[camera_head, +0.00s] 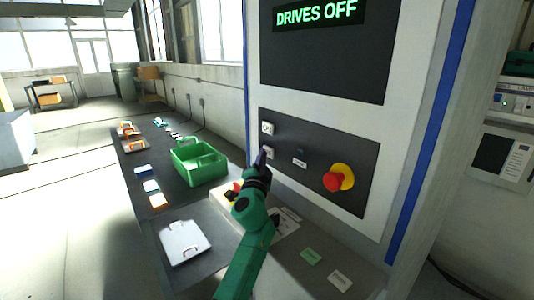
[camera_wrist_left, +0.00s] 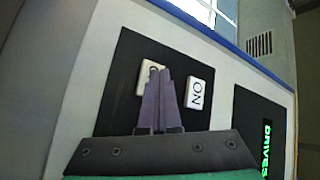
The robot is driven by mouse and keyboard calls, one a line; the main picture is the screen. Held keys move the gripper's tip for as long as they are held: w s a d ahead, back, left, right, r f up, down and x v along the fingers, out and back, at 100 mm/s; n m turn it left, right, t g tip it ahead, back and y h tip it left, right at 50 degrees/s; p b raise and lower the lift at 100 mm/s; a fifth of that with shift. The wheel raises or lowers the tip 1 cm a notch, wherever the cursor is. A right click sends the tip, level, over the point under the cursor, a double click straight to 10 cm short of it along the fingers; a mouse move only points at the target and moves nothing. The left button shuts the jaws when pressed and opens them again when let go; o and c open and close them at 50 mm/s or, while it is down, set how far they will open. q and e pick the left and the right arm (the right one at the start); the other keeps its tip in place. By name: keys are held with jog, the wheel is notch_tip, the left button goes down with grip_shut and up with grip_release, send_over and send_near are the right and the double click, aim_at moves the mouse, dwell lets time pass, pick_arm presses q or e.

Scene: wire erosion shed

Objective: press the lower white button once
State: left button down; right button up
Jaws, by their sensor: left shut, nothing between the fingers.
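Two white buttons sit one above the other on the dark control panel (camera_head: 318,185). The upper white button (camera_head: 267,128) shows whole in the left wrist view (camera_wrist_left: 199,92), with dark lettering that looks like ON. The lower white button (camera_head: 269,151) is partly hidden behind my fingers in the left wrist view (camera_wrist_left: 146,78). My left gripper (camera_head: 262,157) is shut and empty, its fingertips (camera_wrist_left: 159,74) right in front of or beside the lower button. I cannot tell whether they touch it. My right gripper is not in view.
A red emergency knob on a yellow base (camera_head: 341,178) sticks out right of the buttons. A display (camera_head: 318,12) above reads DRIVES OFF. A green tray (camera_head: 199,163) and small parts stand on the dark bench at left. A white plate (camera_head: 184,242) lies nearer.

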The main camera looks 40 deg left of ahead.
pick_arm(q)
jog(key=shift+s+a, duration=0.15)
jog(key=shift+s, duration=0.55)
jog(key=s, duration=0.1)
jog(key=s+a+p, duration=0.1)
jog(key=s, duration=0.1)
jog(key=s+p, duration=0.1)
jog(key=shift+s+a, duration=0.25)
jog(key=shift+s, duration=0.1)
jog(key=shift+f, duration=0.1)
dwell(0.4)
